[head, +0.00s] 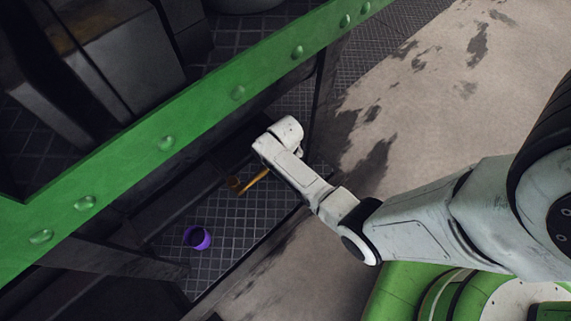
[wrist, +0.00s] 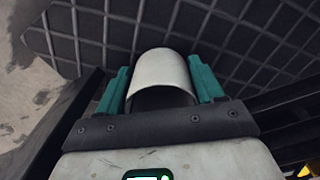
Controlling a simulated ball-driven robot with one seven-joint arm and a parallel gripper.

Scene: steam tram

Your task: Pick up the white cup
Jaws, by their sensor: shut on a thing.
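The white cup (wrist: 162,68) shows in the wrist view between the two teal fingers of my gripper (wrist: 162,88). The fingers are shut on its sides. Behind the cup is the dark, grid-patterned floor plate. In the head view my arm reaches down to the left over the tram's step, and its wrist hides the fingers and the cup. I cannot tell whether the cup touches the floor plate.
A purple cup (head: 198,238) stands on the grid-patterned step (head: 222,222). A small brown cup (head: 234,183) and a yellow-orange object (head: 254,181) are beside my wrist. A green riveted beam (head: 166,143) crosses above the step. Pale stained ground (head: 430,100) lies right.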

